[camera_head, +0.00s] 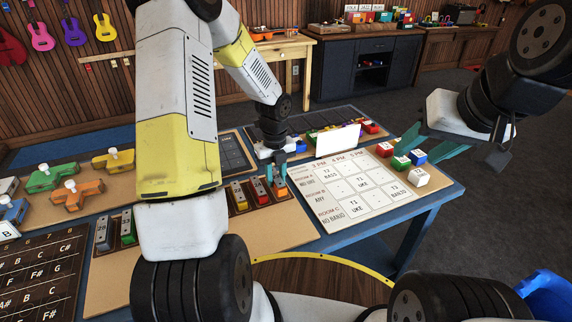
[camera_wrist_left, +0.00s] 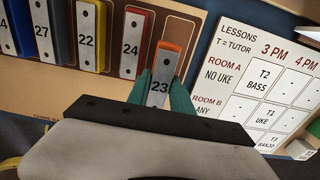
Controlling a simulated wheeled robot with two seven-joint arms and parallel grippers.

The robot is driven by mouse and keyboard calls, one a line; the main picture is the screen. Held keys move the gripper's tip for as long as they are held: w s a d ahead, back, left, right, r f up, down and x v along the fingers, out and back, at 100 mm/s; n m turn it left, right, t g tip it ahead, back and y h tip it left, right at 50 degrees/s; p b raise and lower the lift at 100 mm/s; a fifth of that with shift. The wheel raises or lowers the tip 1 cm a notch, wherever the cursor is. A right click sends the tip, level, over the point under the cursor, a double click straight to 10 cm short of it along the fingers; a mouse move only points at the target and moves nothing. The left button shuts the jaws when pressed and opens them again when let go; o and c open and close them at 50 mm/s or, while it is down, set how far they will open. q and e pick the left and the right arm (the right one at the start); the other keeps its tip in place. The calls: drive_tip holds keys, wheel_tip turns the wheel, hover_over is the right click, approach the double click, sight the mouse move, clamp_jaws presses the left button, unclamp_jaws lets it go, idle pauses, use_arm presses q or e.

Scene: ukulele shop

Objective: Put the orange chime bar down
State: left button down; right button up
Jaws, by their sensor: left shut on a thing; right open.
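My left gripper (camera_head: 279,174) is shut on the orange chime bar (camera_head: 281,191), at the right end of a row of bars. In the left wrist view the orange bar (camera_wrist_left: 158,90), labelled 23, stands between my teal fingertips (camera_wrist_left: 161,87). Its lower end is hidden by the gripper. The red bar 24 (camera_wrist_left: 133,44) lies just left of it, on the brown rack (camera_wrist_left: 180,35). I cannot tell whether the orange bar touches the rack.
Clamps (camera_head: 77,193) lie at the left. My left arm hides part of the table.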

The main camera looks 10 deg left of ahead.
sight(277, 179)
use_arm(q)
drive_tip(key=w, duration=0.3)
drive_tip(key=shift+w+a+f, duration=0.2)
drive_tip(key=shift+f, duration=1.7)
drive_tip(key=shift+f, duration=0.15)
drive_tip(key=c, duration=1.1)
unclamp_jaws()
drive_tip(key=shift+c, duration=0.2)
